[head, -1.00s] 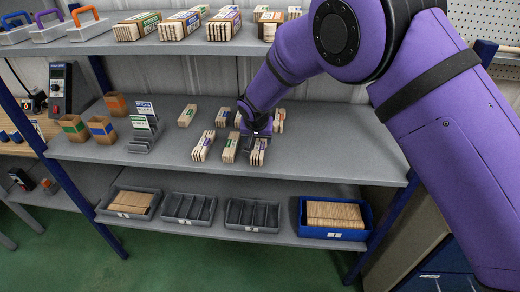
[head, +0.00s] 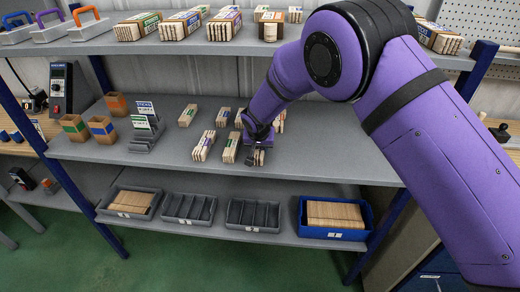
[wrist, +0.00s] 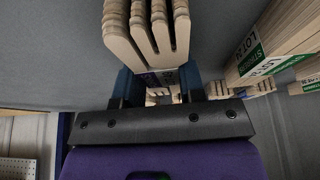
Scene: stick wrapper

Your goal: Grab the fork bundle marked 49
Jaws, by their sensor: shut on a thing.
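My gripper (head: 257,148) is over the front-right wooden bundle (head: 256,158) on the middle shelf and hides most of it. In the wrist view, its two blue fingers (wrist: 158,85) are shut on that bundle (wrist: 148,30), one on each side. The bundle has several pale wooden pieces with rounded ends and a purple-and-white label, mostly hidden between the fingers. I cannot read a 49 on it. It appears to rest on the shelf still. A green-labelled bundle (head: 230,147) lies just to its left and shows at the right of the wrist view (wrist: 262,62).
Other bundles (head: 204,145) lie close by on the grey middle shelf (head: 330,150), which is clear on the right. Cardboard boxes (head: 102,129) and a card holder (head: 146,135) stand at left. The upper shelf (head: 110,42) overhangs the back. Trays (head: 188,208) sit below.

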